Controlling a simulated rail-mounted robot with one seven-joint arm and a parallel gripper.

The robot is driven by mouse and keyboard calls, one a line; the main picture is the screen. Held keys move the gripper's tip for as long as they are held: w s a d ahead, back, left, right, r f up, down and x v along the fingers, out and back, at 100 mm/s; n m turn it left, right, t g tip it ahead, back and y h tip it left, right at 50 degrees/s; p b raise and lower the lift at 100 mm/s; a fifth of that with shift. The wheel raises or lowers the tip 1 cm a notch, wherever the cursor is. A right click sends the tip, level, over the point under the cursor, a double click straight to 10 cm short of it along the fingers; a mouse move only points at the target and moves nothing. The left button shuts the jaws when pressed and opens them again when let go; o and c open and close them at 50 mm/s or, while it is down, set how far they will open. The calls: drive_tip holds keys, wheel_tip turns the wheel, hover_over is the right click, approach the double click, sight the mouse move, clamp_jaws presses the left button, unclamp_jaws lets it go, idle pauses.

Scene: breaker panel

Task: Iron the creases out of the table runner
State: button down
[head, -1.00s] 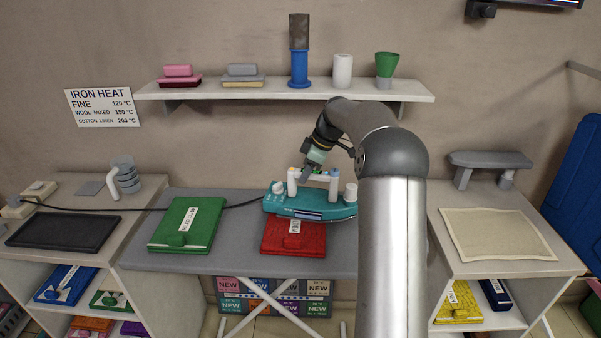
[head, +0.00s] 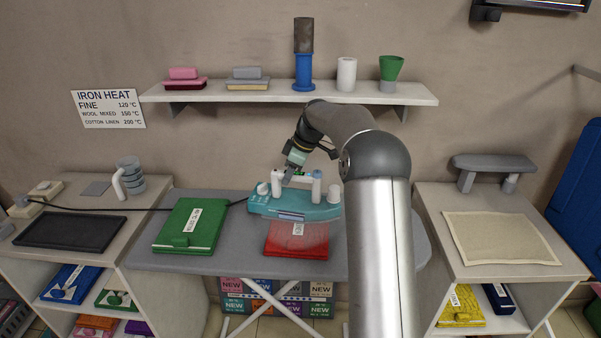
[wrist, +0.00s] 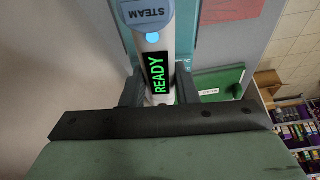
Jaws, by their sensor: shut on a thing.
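The teal iron (head: 300,209) with its white handle is over the back part of the grey ironing board (head: 236,258). My gripper (head: 291,173) is shut on the handle from above. In the wrist view my gripper (wrist: 158,92) has a finger on each side of the white handle (wrist: 153,40), whose display reads READY in green. A red folded cloth (head: 296,243) with a white label lies just in front of the iron, its back edge partly hidden. A green folded cloth (head: 205,222) with a label lies to the left. I cannot tell which cloth is the runner.
A black mat (head: 70,232) lies on the left cabinet, near a cup-like stack (head: 131,178). A beige cloth (head: 498,238) lies on the right cabinet. A heat chart (head: 108,109) hangs on the wall. The iron's cord runs left behind the green cloth.

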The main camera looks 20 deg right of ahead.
sight(310, 173)
drive_tip(key=shift+w+a+p, duration=0.15)
drive_tip(key=shift+w+a, duration=0.2)
drive_tip(key=shift+a, duration=0.35)
drive_tip(key=shift+w+a+p, duration=0.2)
drive_tip(key=shift+w+a, duration=0.1)
drive_tip(key=shift+a, duration=0.45)
drive_tip(key=shift+w+a+p, duration=0.15)
drive_tip(key=shift+w+a, duration=0.2)
drive_tip(key=shift+a, duration=0.35)
drive_tip(key=shift+d, duration=0.1)
drive_tip(key=shift+s+d+r+b, duration=0.1)
drive_tip(key=shift+s+d+b, duration=0.2)
drive_tip(key=shift+s+d, duration=0.9)
drive_tip(key=shift+s+d+r+b, duration=0.15)
drive_tip(key=shift+s+d+b, duration=0.2)
drive_tip(key=shift+d, duration=1.7)
drive_tip(key=shift+s+d+r+b, duration=0.1)
drive_tip(key=shift+s+d+b, duration=0.2)
drive_tip(key=shift+s+d, duration=0.9)
drive_tip(key=shift+w+d+r, duration=0.15)
drive_tip(key=shift+w+d, duration=0.3)
drive_tip(key=shift+r+p, duration=1.8)
drive_tip(key=shift+r, duration=0.6)
drive_tip(key=shift+s, duration=0.1)
